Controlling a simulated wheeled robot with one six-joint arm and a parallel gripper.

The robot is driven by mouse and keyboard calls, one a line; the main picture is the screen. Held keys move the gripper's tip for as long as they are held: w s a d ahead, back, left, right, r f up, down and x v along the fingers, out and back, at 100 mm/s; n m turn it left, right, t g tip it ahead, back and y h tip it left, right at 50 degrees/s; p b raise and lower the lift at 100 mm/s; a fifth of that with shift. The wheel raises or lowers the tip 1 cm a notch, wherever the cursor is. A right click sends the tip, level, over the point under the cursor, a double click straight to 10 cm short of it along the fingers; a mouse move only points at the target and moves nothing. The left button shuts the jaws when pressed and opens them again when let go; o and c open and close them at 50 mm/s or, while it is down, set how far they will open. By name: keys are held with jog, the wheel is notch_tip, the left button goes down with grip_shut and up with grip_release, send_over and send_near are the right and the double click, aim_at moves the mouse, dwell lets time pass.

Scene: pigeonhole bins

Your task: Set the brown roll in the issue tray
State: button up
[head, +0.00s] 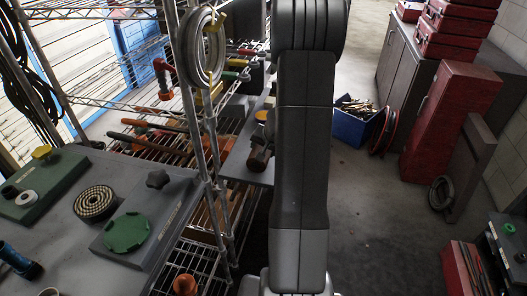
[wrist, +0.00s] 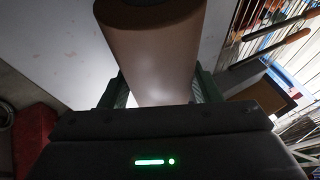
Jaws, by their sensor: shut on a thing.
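My gripper (wrist: 162,88) is shut on the brown roll (wrist: 155,45) in the wrist view. One green-edged finger lies on each side of the roll, which stretches away from the gripper with its dark end at the top edge of the picture. A pale flat surface (wrist: 62,50) shows behind the roll; I cannot tell whether they touch. I cannot pick out the issue tray for certain in either view.
A wire rack (head: 165,148) with tools stands left of my arm, above a grey worktop (head: 70,235) bearing a green disc (head: 126,232) and a coiled ring (head: 96,202). A blue bin (head: 352,128) and a red cabinet (head: 450,115) stand right.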

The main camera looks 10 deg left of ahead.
jog(key=shift+f, duration=0.1)
jog(key=o, duration=0.9)
jog(key=shift+c, duration=0.2)
jog(key=p+v, duration=0.7)
jog(key=v, duration=0.5)
jog(key=shift+p, duration=0.4)
